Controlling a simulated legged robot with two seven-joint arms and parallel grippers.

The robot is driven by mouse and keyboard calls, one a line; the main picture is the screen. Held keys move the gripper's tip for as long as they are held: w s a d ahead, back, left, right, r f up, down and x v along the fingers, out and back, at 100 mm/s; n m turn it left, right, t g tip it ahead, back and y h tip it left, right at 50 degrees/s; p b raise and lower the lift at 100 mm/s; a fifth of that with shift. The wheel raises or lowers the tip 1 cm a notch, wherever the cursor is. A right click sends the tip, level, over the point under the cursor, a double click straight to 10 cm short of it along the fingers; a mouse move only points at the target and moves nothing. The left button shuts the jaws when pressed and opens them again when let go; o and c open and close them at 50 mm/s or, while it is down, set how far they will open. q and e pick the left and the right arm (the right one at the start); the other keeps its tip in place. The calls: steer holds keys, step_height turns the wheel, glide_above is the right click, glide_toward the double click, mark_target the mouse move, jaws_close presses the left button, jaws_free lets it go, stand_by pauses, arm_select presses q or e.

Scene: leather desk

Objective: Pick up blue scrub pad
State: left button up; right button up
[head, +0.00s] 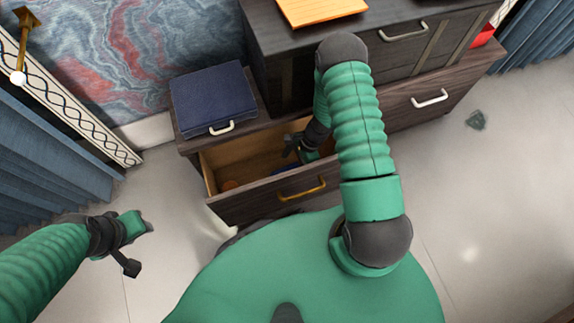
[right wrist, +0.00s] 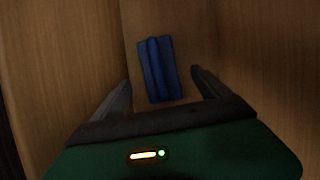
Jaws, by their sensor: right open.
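The blue scrub pad (right wrist: 158,69) lies on the wooden drawer floor in the right wrist view, a ridged dark blue block. In the head view a sliver of blue (head: 287,168) shows inside the open drawer, mostly hidden by the drawer front. My right gripper (head: 294,148) reaches down into this drawer. In the right wrist view my right gripper (right wrist: 160,84) is open, its fingers spread to either side of the pad's near end, and it is not closed on it.
Drawer walls stand close around my right gripper. The floor at right is mostly clear.

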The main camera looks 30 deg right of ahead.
steer(key=shift+w+a+f, duration=0.1)
steer(key=shift+a, duration=0.35)
steer(key=b+x, duration=0.1)
steer(key=x, duration=0.1)
steer(key=b+x, duration=0.2)
steer(key=x, duration=0.1)
steer(key=shift+a, duration=0.4)
steer(key=shift+c, duration=0.6)
steer(key=c, duration=1.5)
